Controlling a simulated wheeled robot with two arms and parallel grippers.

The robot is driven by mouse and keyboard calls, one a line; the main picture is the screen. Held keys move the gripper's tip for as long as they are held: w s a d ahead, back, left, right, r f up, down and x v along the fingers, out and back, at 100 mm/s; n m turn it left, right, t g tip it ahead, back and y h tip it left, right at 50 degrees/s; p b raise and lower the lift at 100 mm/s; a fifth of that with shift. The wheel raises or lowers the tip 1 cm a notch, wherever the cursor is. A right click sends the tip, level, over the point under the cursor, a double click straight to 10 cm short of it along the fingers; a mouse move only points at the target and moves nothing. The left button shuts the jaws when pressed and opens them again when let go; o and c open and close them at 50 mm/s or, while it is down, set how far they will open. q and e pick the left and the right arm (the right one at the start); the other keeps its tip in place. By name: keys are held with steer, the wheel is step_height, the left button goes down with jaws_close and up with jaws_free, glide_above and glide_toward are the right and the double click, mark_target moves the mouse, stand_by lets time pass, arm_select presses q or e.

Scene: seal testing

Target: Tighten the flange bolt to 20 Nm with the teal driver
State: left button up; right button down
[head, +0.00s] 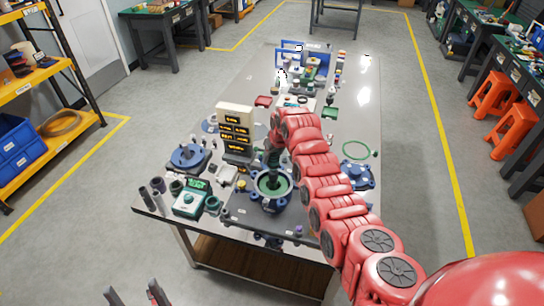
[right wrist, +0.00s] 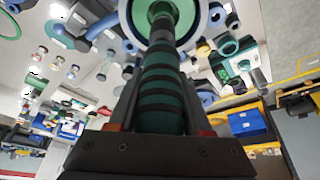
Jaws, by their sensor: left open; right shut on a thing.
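The teal driver (right wrist: 160,95), ribbed with dark bands, stands between the fingers of my right gripper (right wrist: 160,122), which is shut on it. In the right wrist view its far end reaches the middle of the green-ringed flange (right wrist: 126,14). In the head view the flange (head: 288,188) sits in a dark fixture near the table's front edge, and my right gripper (head: 271,157) is above it. The flange bolt is hidden under the driver, so I cannot tell whether the tip is seated. My left gripper (head: 134,294) is open and empty, low in front of the table.
A cream display board (head: 235,117) with orange readouts stands behind the fixture. A green-and-white meter (head: 188,203), a blue flanged part (head: 187,157) and small parts crowd the left. A blue part (head: 358,174) and a green ring (head: 357,148) lie right of my arm.

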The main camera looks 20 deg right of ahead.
steer(key=shift+f+b, duration=0.35)
steer(key=shift+f, duration=0.15)
stand_by(0.4)
steer(key=shift+b, duration=0.4)
stand_by(0.5)
stand_by(0.4)
steer(key=shift+r, duration=2.5)
steer(key=shift+f, duration=0.1)
